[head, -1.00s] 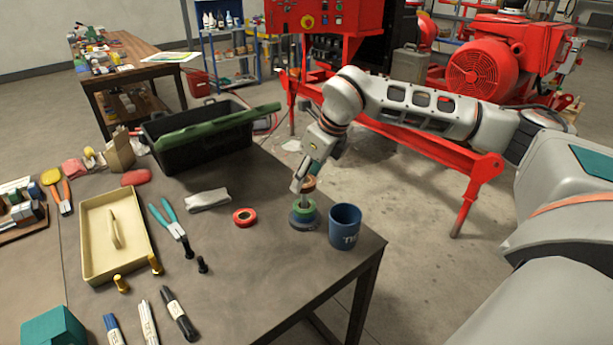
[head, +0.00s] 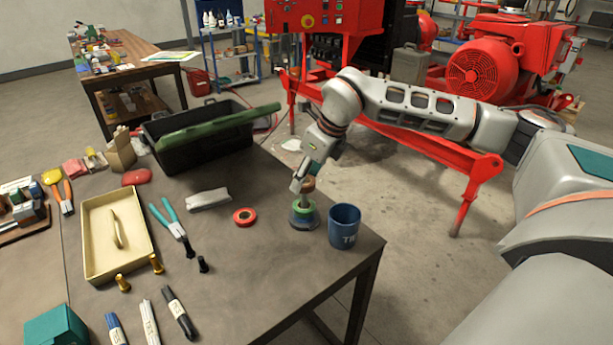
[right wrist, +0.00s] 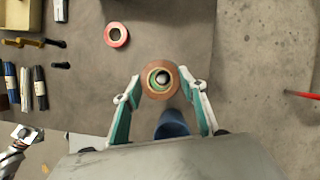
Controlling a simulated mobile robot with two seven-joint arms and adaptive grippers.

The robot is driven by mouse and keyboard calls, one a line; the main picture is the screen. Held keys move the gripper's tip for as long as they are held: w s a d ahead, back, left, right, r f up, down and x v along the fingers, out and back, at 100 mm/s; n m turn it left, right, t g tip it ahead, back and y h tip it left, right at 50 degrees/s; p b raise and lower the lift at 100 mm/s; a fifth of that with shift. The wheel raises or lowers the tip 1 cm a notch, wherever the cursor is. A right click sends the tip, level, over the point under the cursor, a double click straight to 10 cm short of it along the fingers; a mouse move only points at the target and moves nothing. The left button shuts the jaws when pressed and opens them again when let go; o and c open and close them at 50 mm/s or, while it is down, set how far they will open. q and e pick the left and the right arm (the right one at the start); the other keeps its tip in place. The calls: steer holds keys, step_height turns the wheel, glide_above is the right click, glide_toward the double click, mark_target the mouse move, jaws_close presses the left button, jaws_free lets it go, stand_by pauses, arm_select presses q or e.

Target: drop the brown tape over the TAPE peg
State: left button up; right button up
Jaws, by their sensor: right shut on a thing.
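The brown tape (right wrist: 148,88) is a ring held between the fingers of my right gripper (right wrist: 159,80). In the head view the tape (head: 309,185) is above a green roll (head: 303,211) on the peg's dark round base (head: 303,225). In the right wrist view the pale round peg top (right wrist: 162,78) shows inside the brown ring, with green below. I cannot tell whether the ring is around the peg tip or just above it. No TAPE lettering is readable. What looks like my left gripper (right wrist: 26,132) shows small in the right wrist view; its jaws are unclear.
A blue mug (head: 345,226) stands close to the peg's right, near the table edge. A black toolbox (head: 200,142) stands behind. Bare tabletop lies in front of the peg.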

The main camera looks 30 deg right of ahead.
steer(key=shift+f, duration=0.45)
stand_by(0.3)
steer(key=o, duration=1.1)
steer(key=shift+c, duration=0.2)
steer(key=shift+r, duration=0.1)
steer(key=v, duration=1.2)
steer(key=shift+w, duration=0.1)
